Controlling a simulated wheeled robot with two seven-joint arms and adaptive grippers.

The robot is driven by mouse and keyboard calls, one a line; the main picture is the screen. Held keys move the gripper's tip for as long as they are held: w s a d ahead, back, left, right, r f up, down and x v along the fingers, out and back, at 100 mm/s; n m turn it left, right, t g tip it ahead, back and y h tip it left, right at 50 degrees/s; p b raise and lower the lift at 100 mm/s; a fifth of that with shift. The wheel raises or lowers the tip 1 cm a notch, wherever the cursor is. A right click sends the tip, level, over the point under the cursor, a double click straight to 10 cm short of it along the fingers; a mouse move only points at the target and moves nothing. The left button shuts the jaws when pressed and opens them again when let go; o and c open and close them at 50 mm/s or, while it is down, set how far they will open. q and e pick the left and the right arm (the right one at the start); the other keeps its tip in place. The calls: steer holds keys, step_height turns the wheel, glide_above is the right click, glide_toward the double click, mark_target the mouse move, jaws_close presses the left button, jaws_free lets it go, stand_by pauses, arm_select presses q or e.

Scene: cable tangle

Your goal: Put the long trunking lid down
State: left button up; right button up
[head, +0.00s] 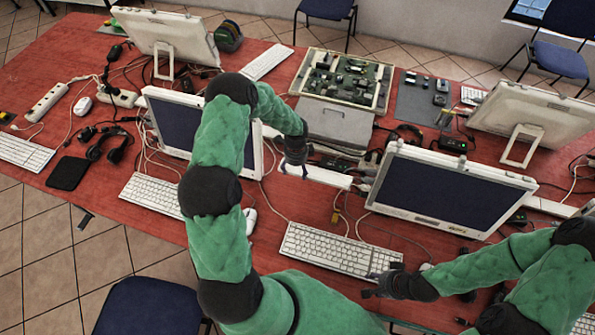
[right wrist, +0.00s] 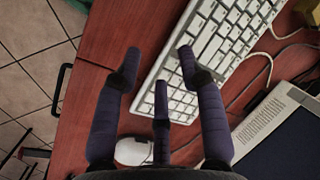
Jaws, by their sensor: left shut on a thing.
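A white strip, which looks like the long trunking lid (head: 325,177), lies across the middle of the red table between the two nearer monitors. My left gripper (head: 296,170) comes down from above and is shut on it near its left end. The fingertips are partly hidden, and I cannot tell if the strip touches the table. My right gripper (head: 376,285) is over the right end of a white keyboard (head: 325,249). In the right wrist view its fingers (right wrist: 160,65) are spread with nothing between them.
The right monitor (head: 450,190) stands just right of the strip, the left monitor (head: 185,125) behind my left arm. A grey box (head: 335,124) and an open tray of circuit boards (head: 345,78) lie behind. Cables clutter the table. A white mouse (right wrist: 133,151) is near my right gripper.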

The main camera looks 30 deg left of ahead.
arm_select(q)
steer(key=shift+w+a+f, duration=0.3)
steer(key=shift+w+f, duration=0.4)
steer(key=shift+f, duration=0.25)
steer(key=shift+w+a+f, duration=0.3)
steer(key=shift+w+f, duration=0.4)
steer(key=shift+f, duration=1.55)
steer(key=shift+f+b, duration=0.15)
steer(key=shift+b, duration=0.25)
steer(key=o, duration=1.2)
steer(key=shift+c, duration=0.2)
